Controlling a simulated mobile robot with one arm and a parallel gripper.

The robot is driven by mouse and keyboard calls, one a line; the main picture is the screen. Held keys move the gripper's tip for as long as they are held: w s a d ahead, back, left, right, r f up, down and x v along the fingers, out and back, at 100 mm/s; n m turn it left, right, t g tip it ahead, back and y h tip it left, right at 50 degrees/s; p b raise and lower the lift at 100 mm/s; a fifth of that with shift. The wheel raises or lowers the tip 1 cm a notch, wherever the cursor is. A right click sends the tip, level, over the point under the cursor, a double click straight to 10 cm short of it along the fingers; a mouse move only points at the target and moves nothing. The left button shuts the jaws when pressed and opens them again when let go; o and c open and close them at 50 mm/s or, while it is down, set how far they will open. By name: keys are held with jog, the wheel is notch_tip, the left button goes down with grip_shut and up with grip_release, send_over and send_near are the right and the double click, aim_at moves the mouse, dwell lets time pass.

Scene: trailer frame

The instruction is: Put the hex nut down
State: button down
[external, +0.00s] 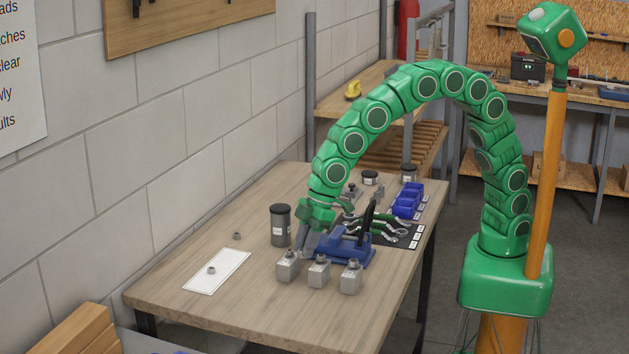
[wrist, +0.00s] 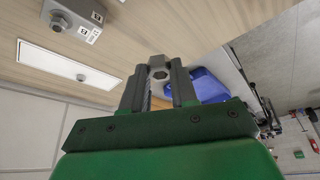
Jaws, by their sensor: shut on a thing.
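My gripper (external: 309,246) points down beside the blue vise on the bench. In the wrist view its two grey fingers (wrist: 157,72) are shut on a small grey piece with a dark six-sided middle, which looks like the hex nut (wrist: 158,74). The fingers hide it in the external view, so I cannot tell how high it is above the bench. Another nut (external: 211,270) lies on a white plate (external: 230,265) to the left, and one more nut (external: 237,236) sits on the bare wood behind the plate.
Several grey blocks with nuts on top, such as the left one (external: 287,268), stand along the front. The blue vise (external: 346,252) is right of the gripper. A dark canister (external: 280,226) stands behind-left. The bench's front left is clear.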

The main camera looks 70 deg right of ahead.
jog(key=w+d+r+m+t, duration=0.1)
jog(key=w+d+m, duration=0.3)
jog(key=w+d, duration=0.9)
jog(key=h, duration=0.1)
send_near(222, 267)
jog(key=shift+w+a+f, duration=0.15)
jog(key=shift+a+f, duration=0.15)
jog(key=shift+f, duration=0.05)
jog(key=shift+w+a+f, duration=0.2)
jog(key=shift+w+f, duration=0.15)
jog(key=shift+f, duration=0.15)
jog(key=shift+w+a+f, duration=0.2)
jog(key=shift+w+f, duration=0.2)
jog(key=shift+f, duration=1.6)
jog(key=shift+f, duration=0.15)
jog(key=c, duration=0.9)
grip_release()
